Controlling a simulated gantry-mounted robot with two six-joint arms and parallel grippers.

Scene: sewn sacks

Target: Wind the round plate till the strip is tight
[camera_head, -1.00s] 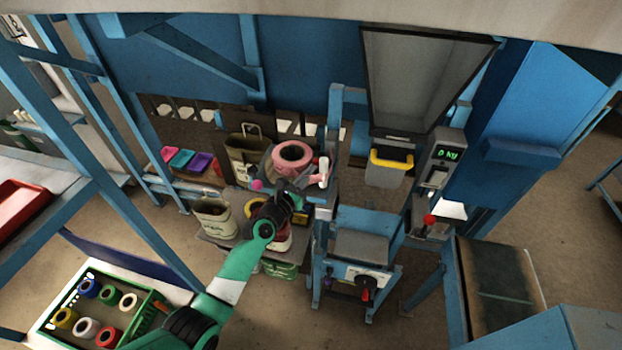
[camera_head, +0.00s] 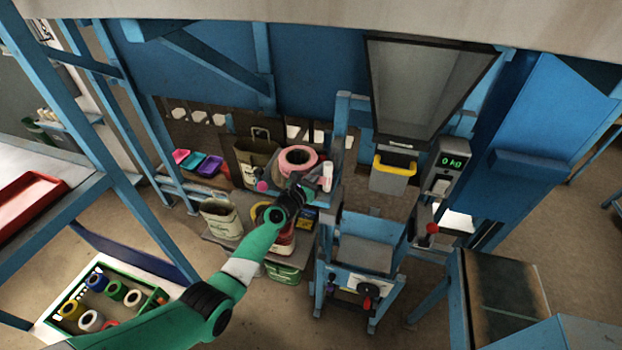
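A pink ring-shaped roll (camera_head: 298,160) sits on a grey round plate on the stand left of the blue post; the plate's rim is mostly covered. A short pink strip seems to run from the roll toward a white upright cylinder (camera_head: 327,177) at its right; I cannot tell whether it is slack. My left arm, green and black, reaches in from the lower left. Its gripper (camera_head: 302,188) is at the near side of the roll, beside the plate's front edge. The fingers are small and dark, so their opening and any contact are unclear. My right gripper is out of view.
The blue post (camera_head: 340,140) stands close at the right. Sacks (camera_head: 221,219) and (camera_head: 253,160) stand left of the roll. A blue frame with a black knob (camera_head: 368,290) is at front right. A green crate (camera_head: 110,300) of coloured rolls is at lower left.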

